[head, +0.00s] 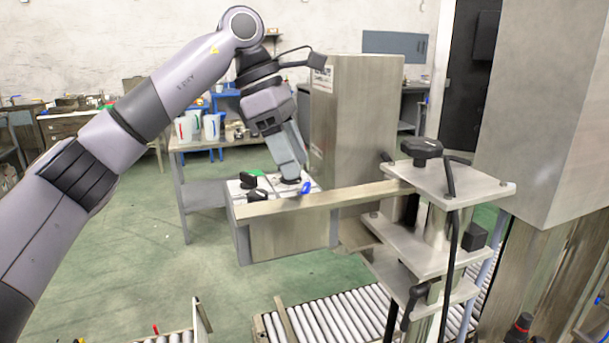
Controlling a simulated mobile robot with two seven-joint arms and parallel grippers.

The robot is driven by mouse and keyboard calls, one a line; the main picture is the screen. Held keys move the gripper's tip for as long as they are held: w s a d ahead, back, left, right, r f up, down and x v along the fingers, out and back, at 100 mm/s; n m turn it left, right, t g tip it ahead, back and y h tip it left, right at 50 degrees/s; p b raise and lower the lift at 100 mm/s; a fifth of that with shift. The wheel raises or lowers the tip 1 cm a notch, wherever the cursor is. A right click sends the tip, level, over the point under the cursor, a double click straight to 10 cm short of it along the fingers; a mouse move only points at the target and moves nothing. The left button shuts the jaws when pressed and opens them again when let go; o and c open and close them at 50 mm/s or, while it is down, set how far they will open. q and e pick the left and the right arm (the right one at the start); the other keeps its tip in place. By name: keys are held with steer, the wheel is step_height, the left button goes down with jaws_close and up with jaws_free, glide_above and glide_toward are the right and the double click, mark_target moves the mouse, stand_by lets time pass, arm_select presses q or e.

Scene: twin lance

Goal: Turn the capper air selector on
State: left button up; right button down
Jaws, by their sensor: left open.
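A steel control box (290,238) with a light top panel stands in the middle. Its panel carries a green button or knob (247,180), a black knob (257,195) at the left and a blue part (306,187) at the right. I cannot tell from the labels which one is the capper air selector. My left gripper (293,179) points down over the right part of the panel, close beside the blue part. It is open, and its fingers hide some of the panel. I cannot tell whether it touches anything. My right gripper is out of view.
A tall steel cabinet (362,130) stands right behind the box. A flat steel bar (320,200) runs along the box's front edge to a clamp stand (455,185) with a black knob (421,150). A roller conveyor (335,318) lies below. Open green floor is at the left.

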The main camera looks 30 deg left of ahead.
mark_target(306, 186)
arm_select(q)
steer(key=shift+x, duration=2.1)
steer(key=c, duration=0.8)
steer(key=shift+n, duration=0.4)
steer(key=n+t, duration=0.1)
steer(key=n, duration=0.1)
steer(key=n+t+y+b, duration=0.1)
steer(key=n, duration=0.2)
steer(key=shift+s+d+n, duration=0.1)
steer(key=shift+n, duration=0.2)
steer(key=n+y, duration=0.1)
steer(key=n, duration=0.1)
steer(key=n+t+y, duration=0.1)
steer(key=n, duration=0.2)
steer(key=shift+d+r+n+b, duration=0.1)
steer(key=shift+d+n+b, duration=0.05)
steer(key=shift+n+b, duration=0.2)
